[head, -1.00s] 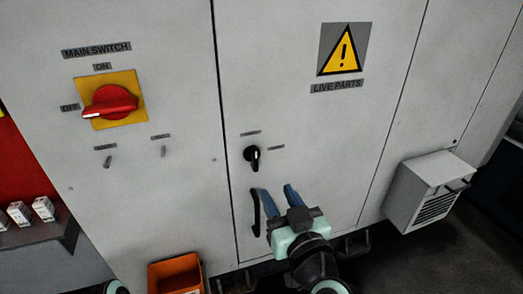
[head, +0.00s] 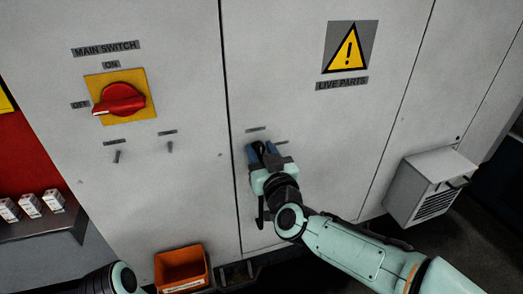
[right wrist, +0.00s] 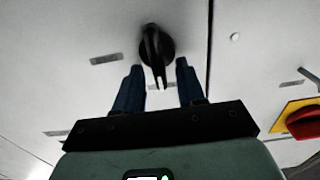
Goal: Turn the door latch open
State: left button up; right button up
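The door latch (right wrist: 155,48) is a small black knob on the grey cabinet door (head: 305,120). In the right wrist view it sits between and just beyond the two blue fingertips. My right gripper (head: 262,150) is open, with one finger on each side of the latch; a gap shows between the fingers and the knob in the right wrist view (right wrist: 157,75). In the head view the gripper covers most of the latch. Of my left arm only a part shows at the bottom left; its gripper is out of the frame.
A red main switch (head: 120,99) on a yellow plate is left of the door seam. A black door handle (head: 260,210) hangs below my right gripper. An orange bin (head: 182,268) stands below, and a vented box (head: 430,188) juts out at the right.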

grip_shut()
pick_arm(q)
jog(key=shift+s, duration=0.1)
jog(key=s+f+b, duration=0.4)
jog(key=f+b, duration=0.4)
jog(key=f, duration=0.1)
jog(key=shift+s+f+g+b, duration=0.2)
jog(key=shift+f+g+b, duration=0.1)
pick_arm(e)
jog(key=shift+w+d+f+m, duration=0.1)
jog(key=shift+d+f+m, duration=0.2)
jog(key=shift+m, duration=2.65)
jog(key=shift+w+d+f+m, duration=0.1)
jog(key=shift+d+f+m, duration=0.15)
jog(key=shift+m, duration=2.75)
jog(key=shift+d+f+m, duration=0.25)
jog(key=shift+d+m, duration=0.05)
jog(key=shift+m, duration=2.65)
pick_arm(q)
jog(key=shift+f, duration=0.1)
